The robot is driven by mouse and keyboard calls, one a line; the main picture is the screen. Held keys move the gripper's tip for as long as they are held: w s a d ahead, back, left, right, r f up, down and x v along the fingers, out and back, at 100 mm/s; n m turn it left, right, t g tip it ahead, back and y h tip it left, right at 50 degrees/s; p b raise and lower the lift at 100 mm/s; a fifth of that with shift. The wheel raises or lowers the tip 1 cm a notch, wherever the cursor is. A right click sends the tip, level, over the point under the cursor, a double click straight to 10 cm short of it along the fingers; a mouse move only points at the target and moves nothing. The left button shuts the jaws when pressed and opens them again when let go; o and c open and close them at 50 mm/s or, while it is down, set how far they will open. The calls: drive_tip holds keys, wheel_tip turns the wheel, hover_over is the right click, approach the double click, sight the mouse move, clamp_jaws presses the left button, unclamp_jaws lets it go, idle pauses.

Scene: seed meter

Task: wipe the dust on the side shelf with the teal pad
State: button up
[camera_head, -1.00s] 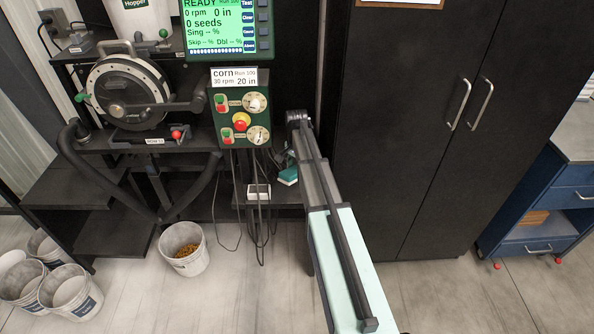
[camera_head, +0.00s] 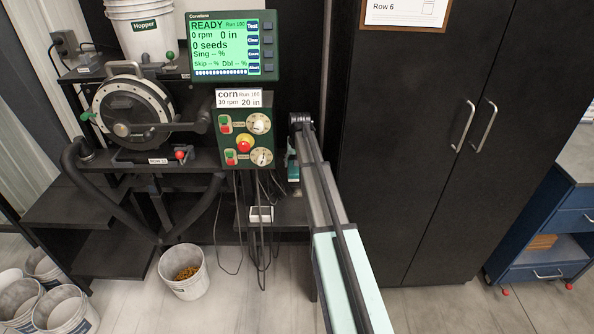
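The teal pad (camera_head: 293,171) shows as a small sliver just left of my arm, over the back of the side shelf. The arm covers most of it. The side shelf (camera_head: 290,213) is the dark low surface below the control box, partly hidden by my arm. My gripper is at the far end of the arm, by the pad, and is almost wholly hidden behind the arm. I cannot see its fingers or whether they hold the pad, nor whether the pad touches the shelf. I cannot make out dust on the shelf.
A control box (camera_head: 245,140) with knobs hangs above the shelf, its cables (camera_head: 257,240) dangling in front. A small white box (camera_head: 261,214) sits at the shelf's left part. A tall black cabinet (camera_head: 420,150) stands close on the right. A bucket of seed (camera_head: 184,272) stands on the floor.

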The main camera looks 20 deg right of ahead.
drive_tip(key=shift+n, duration=0.3)
drive_tip(key=shift+f+t, duration=0.3)
drive_tip(key=shift+f+b, duration=1.3)
drive_tip(key=shift+f, duration=0.9)
